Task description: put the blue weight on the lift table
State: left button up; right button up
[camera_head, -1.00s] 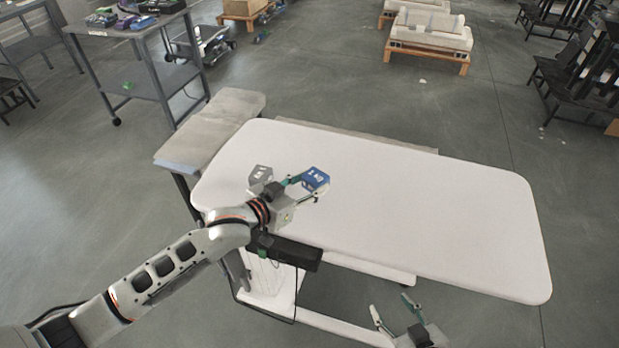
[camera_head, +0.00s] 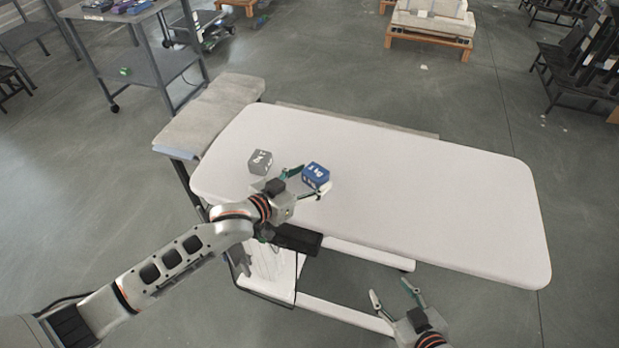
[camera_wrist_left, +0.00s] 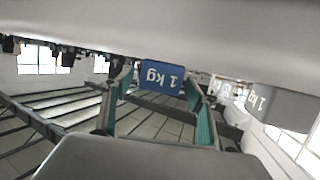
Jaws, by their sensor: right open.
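The blue weight (camera_head: 317,176), a small block marked 1 kg, is over the left part of the white lift table (camera_head: 440,205). A grey weight (camera_head: 260,161) stands on the table left of the blue one. My right gripper (camera_head: 389,290) is open and empty, in front of the table's near edge.
The middle and right of the tabletop are clear. A grey padded bench (camera_head: 215,110) adjoins the table's left end. A grey cart (camera_head: 150,65) with items on top stands at the back left. The grey weight (camera_wrist_left: 262,98) is near the left gripper's side.

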pick_arm(q)
jog(key=p+v, duration=0.1)
jog(key=v, duration=1)
jog(key=shift+w, duration=0.15)
jog(key=shift+s+a+r, duration=0.3)
jog(key=shift+s+a, duration=0.05)
jog(key=shift+s, duration=0.15)
